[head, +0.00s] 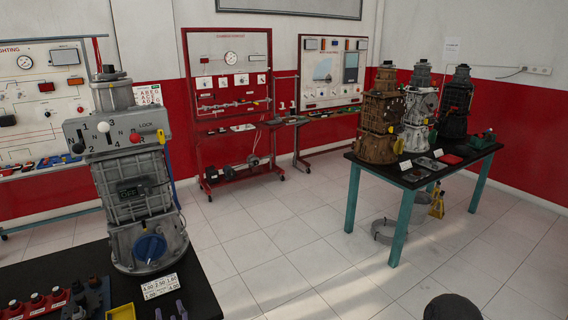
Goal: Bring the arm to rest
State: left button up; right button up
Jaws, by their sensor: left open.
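Two purple-blue prongs at the bottom edge of the head view look like the fingertips of my left gripper (170,311). They stand apart with nothing visible between them, so the gripper is open and looks empty. The rest of that gripper and its arm are cut off below the picture. The fingertips show just in front of a white number plate (160,286) on the near black table (205,299). My right gripper is not in view.
A tall grey gearbox trainer (137,190) stands on the near table. Red-capped parts (36,302), a grey-blue pegged part (90,297) and a yellow piece (121,312) lie left of the fingertips. Another table (425,178) stands right, across open tiled floor (290,250).

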pick_arm(q)
jog(key=s+d+f+g+h, duration=0.35)
jog(key=d+f, duration=0.25)
jog(key=f, duration=0.5)
jog(key=s+d+f+g+h, duration=0.25)
jog(key=d+f+h, duration=0.3)
jog(key=f, duration=0.55)
jog(key=s+d+f+n+g+h, duration=0.1)
jog(key=s+d+f+g, duration=0.3)
jog(key=s, duration=0.5)
jog(key=s+d+f+g+h, duration=0.2)
jog(key=s+d+f+g, duration=0.2)
jog(key=s, duration=0.5)
jog(key=shift+d+n+g+h, duration=0.4)
jog(key=shift+d+g, duration=0.1)
jog(key=shift+d, duration=0.2)
jog(key=shift+f, duration=0.1)
